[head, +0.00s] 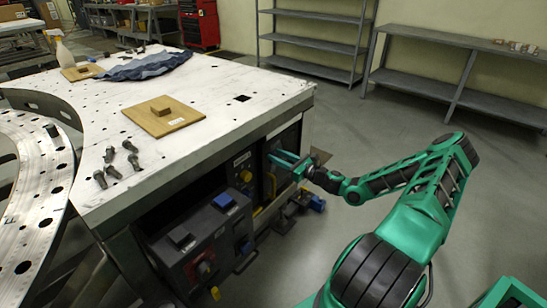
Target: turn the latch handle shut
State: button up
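My gripper (277,160) has green fingers and reaches in from the right to the dark panel on the near right side of the white table. Its fingertips are close to the panel face, beside a dark door-like section (268,142). The view is too small to show whether the fingers touch anything or how far apart they are.
The white perforated table (225,120) carries a wooden board with a block (163,115), several bolts (113,171), a blue cloth (147,65) and a spray bottle (64,50). A control box (200,245) with switches juts out below.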

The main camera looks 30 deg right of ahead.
jog(key=shift+w+a, duration=0.25)
jog(key=shift+w, duration=0.45)
jog(key=shift+c, duration=0.6)
grip_shut()
jog(key=shift+a, duration=0.15)
